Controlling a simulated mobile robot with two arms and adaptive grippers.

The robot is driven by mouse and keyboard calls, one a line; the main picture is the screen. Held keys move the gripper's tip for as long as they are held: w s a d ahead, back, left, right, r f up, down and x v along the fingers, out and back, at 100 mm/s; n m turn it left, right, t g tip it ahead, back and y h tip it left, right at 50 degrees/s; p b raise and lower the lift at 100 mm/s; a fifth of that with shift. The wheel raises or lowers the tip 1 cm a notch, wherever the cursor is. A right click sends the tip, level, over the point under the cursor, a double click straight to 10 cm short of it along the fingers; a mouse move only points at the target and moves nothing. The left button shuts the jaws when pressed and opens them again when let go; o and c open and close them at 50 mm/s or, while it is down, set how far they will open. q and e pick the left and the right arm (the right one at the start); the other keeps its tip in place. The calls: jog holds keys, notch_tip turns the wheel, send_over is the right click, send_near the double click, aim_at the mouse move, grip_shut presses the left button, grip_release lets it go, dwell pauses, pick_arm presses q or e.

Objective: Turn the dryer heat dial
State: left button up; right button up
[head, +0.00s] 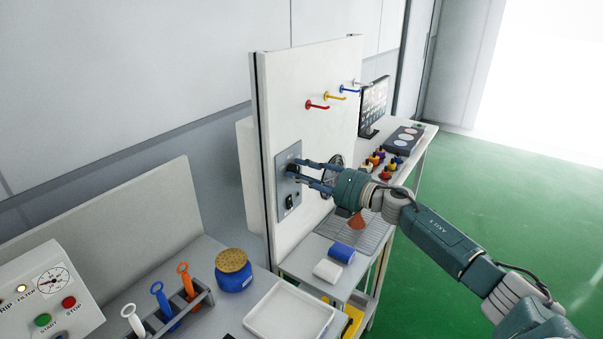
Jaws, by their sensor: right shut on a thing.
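A grey control plate (283,205) is mounted on the white upright panel (300,80). The dark heat dial (291,170) sits on the upper part of this plate, largely hidden by fingertips. My right gripper (298,171) reaches in from the right, with its two blue-grey fingers shut on the dial, one above the other. The dial's pointer and setting cannot be read. My left gripper is not in view.
A dark switch (290,202) is lower on the plate. A round fan grille (331,178) is just behind my fingers. Red, yellow and blue hooks (318,106) stick out above. A white tray (290,312), blue jar (234,278) and tool rack (190,314) stand below.

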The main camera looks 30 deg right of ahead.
jog(key=o, duration=1.1)
jog(key=shift+w+d+r, duration=0.1)
jog(key=shift+d+r, duration=0.2)
jog(key=shift+r, duration=0.1)
jog(key=shift+f, duration=0.25)
jog(key=shift+f, duration=0.1)
jog(key=v, duration=1.2)
